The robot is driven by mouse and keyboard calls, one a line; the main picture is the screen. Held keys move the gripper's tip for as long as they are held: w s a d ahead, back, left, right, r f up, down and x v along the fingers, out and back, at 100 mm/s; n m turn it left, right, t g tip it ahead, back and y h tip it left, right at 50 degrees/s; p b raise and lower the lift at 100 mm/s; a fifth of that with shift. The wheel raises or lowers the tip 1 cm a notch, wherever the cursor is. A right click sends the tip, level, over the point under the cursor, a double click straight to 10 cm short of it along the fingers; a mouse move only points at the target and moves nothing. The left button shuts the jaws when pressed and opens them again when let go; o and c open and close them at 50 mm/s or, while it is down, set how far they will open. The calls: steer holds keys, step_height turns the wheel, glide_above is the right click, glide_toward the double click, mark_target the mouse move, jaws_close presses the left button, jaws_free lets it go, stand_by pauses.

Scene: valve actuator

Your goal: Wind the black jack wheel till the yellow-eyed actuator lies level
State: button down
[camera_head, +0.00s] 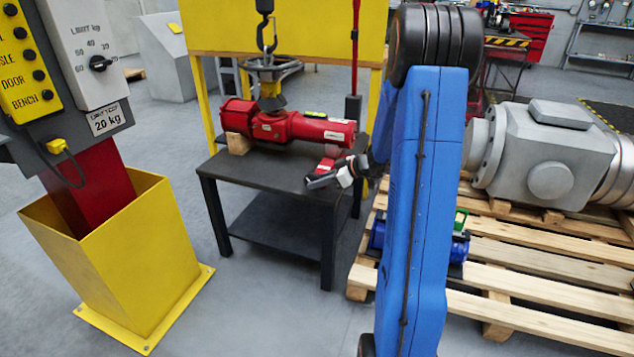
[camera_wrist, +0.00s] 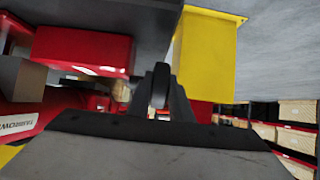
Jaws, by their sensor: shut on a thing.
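The red actuator (camera_head: 290,127) lies along the black table (camera_head: 262,166), its left end by a wooden block (camera_head: 238,143). Its yellow eye (camera_head: 270,88) stands on top under a hanging hook (camera_head: 266,38). I cannot tell exactly how level it lies. The red jack (camera_head: 328,160) is under its right end; in the wrist view a red block (camera_wrist: 85,50) shows close. My gripper (camera_head: 335,178) is at the table's front right, beside the jack. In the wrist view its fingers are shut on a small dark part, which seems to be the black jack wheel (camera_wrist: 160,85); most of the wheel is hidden.
A yellow bin-like base (camera_head: 130,270) with a control panel (camera_head: 85,45) stands at left. A pallet (camera_head: 530,250) with a large grey valve body (camera_head: 550,150) is at right. A yellow frame (camera_head: 315,32) stands behind the table. Grey floor is open in front.

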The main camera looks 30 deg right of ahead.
steer(key=shift+d+f+t+y, duration=0.1)
steer(key=shift+f+t+y, duration=0.15)
steer(key=shift+t+y, duration=0.65)
steer(key=shift+t, duration=0.3)
steer(key=c, duration=1.6)
jaws_free()
steer(key=v, duration=1.7)
steer(key=shift+s+d, duration=0.1)
steer(key=shift+s, duration=0.05)
